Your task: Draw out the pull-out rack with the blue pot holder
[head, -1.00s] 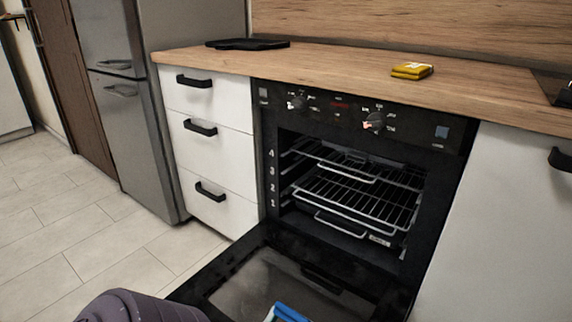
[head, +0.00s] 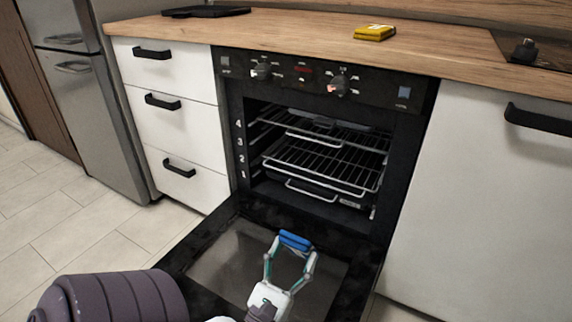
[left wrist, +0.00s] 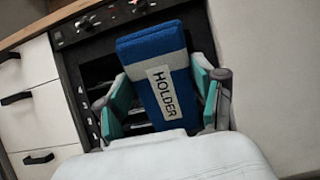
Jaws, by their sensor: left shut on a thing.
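My left gripper (head: 292,250) is shut on the blue pot holder (head: 296,240) and holds it above the open oven door, in front of the oven opening. In the left wrist view the pot holder (left wrist: 155,50) sits between the two teal-padded fingers, its white "HOLDER" label facing the camera. Wire racks (head: 322,165) lie inside the oven at different levels, with bright front rails. The gripper is apart from them. A lower front rail (head: 311,192) shows beneath. My right gripper is not in view.
The oven door (head: 215,258) is folded down in front of the cavity. White drawers (head: 170,123) stand left of the oven and a white cabinet (head: 480,200) right. On the wooden worktop (head: 290,32) lie a yellow item (head: 374,33) and a dark flat item (head: 206,11).

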